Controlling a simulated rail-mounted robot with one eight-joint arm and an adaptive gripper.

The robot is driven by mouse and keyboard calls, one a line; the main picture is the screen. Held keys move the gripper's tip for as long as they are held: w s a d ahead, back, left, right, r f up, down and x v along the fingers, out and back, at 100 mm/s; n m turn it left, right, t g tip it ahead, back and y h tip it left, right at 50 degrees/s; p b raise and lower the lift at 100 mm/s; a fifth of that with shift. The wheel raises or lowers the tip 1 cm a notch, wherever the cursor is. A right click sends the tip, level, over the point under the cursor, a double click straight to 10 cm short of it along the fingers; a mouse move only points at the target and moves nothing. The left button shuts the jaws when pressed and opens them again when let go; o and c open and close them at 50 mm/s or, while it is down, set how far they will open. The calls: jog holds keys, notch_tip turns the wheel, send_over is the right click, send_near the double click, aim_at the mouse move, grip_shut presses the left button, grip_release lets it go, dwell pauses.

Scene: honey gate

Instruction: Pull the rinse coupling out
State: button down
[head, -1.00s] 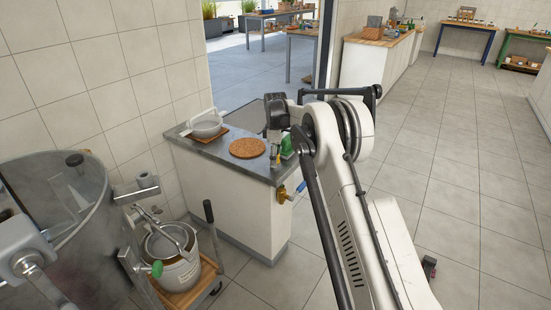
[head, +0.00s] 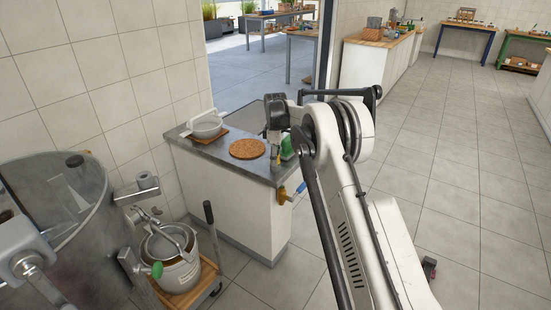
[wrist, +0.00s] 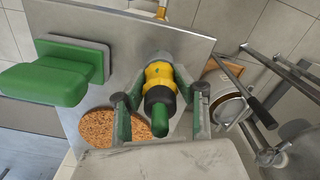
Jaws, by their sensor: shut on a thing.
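The rinse coupling (wrist: 160,78) is a yellow body with a black collar and a green end towards me, in the middle of the wrist view. A grey metal piece shows at its far end; I cannot tell whether the two are still joined. My gripper (wrist: 160,118) is shut on the coupling, with a green-padded finger on either side. In the head view my gripper (head: 274,150) is over the counter's right end, mostly hidden by my dark wrist, and the coupling is too small to make out clearly.
A green block-like handle (wrist: 55,75) on a grey plate stands close beside the coupling. A round cork mat (head: 247,149) and a white pot (head: 207,125) are on the grey counter (head: 222,152). A blue-handled brass valve (head: 283,196) sticks out of its side. A bucket (head: 178,272) stands below.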

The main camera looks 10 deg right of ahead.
jog(key=shift+r, duration=0.65)
dwell(0.3)
jog(key=shift+r+p, duration=2.2)
jog(key=shift+r, duration=2.4)
